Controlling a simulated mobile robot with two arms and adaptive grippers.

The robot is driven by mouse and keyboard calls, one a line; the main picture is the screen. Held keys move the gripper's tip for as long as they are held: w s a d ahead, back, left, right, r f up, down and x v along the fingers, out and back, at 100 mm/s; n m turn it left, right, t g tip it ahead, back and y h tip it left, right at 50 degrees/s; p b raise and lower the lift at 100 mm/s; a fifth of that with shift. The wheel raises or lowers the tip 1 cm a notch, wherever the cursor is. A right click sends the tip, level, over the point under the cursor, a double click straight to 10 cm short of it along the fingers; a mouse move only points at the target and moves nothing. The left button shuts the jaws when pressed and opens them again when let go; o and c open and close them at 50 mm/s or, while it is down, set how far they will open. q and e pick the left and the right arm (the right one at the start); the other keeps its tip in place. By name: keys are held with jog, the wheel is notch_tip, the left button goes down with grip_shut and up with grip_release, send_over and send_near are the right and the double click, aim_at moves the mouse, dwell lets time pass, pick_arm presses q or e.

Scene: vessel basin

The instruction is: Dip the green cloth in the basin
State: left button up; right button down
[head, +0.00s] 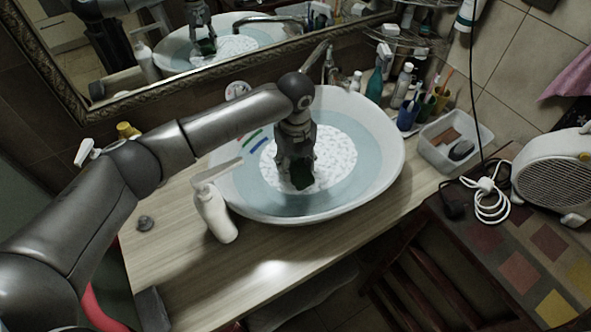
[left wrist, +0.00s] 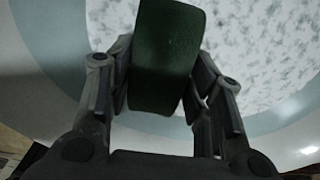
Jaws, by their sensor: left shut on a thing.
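The basin (head: 388,178) is a white oval vessel on the wooden counter, with pale blue water and a speckled white patch in its middle. My left gripper (head: 298,178) points down over the middle of the basin. It is shut on the green cloth (head: 301,182), which looks very dark in the head view. In the left wrist view the green cloth (left wrist: 165,60) is a dark green block between both fingers (left wrist: 158,85), with the speckled patch behind it. I cannot tell whether the cloth touches the water. My right gripper is not in view.
A white pump bottle (head: 215,215) stands at the basin's front left. The tap (head: 328,65), bottles (head: 402,85) and a blue cup (head: 408,115) are behind and right. A clear tray (head: 455,140) and a white heater (head: 555,175) stand at the right. The front counter (head: 270,270) is clear.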

aim_at(295, 164)
pick_arm(q)
jog(key=shift+r+p, duration=3.35)
jog(key=shift+r, duration=0.55)
jog(key=shift+r+p, duration=0.85)
jog(key=shift+p, duration=0.05)
jog(key=shift+r, duration=0.65)
